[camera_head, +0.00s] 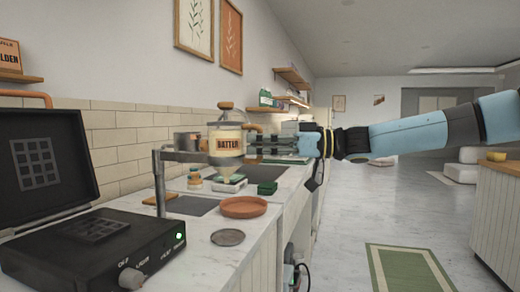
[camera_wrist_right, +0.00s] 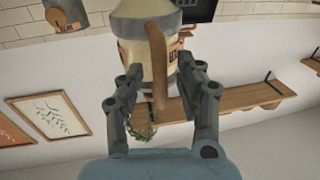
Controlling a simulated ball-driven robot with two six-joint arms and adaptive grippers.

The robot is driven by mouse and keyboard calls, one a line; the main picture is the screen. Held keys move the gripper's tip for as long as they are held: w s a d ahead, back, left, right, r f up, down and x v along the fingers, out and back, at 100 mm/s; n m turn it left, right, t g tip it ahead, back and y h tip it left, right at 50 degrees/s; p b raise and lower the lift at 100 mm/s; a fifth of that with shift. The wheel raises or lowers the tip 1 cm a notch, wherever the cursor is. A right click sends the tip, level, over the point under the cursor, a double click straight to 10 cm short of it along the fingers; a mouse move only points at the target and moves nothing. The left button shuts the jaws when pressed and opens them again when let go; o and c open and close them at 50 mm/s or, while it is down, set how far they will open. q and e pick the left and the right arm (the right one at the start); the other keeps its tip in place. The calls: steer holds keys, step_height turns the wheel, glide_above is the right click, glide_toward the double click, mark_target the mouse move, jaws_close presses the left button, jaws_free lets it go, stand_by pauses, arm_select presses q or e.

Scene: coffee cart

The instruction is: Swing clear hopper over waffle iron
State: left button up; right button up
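The clear hopper (camera_head: 226,146), labelled BATTER, hangs on a metal swing arm (camera_head: 190,156) from a post (camera_head: 160,190) at the counter. The black waffle iron (camera_head: 90,250) stands at the left with its lid (camera_head: 45,160) raised and a green light lit. The hopper is to the right of the iron, not above it. My right gripper (camera_head: 268,144) is at the hopper's right side. In the right wrist view my fingers (camera_wrist_right: 160,95) are apart, either side of the brown handle (camera_wrist_right: 157,55), with visible gaps. My left gripper is not in view.
A terracotta plate (camera_head: 244,207) and a grey disc (camera_head: 228,238) lie on the counter before the hopper. A small jar (camera_head: 194,178), a scale (camera_head: 230,184) and green boxes (camera_head: 267,187) stand behind. Floor is open at the right.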

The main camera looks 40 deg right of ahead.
jaws_close()
steer(key=shift+w, duration=0.1)
stand_by(0.5)
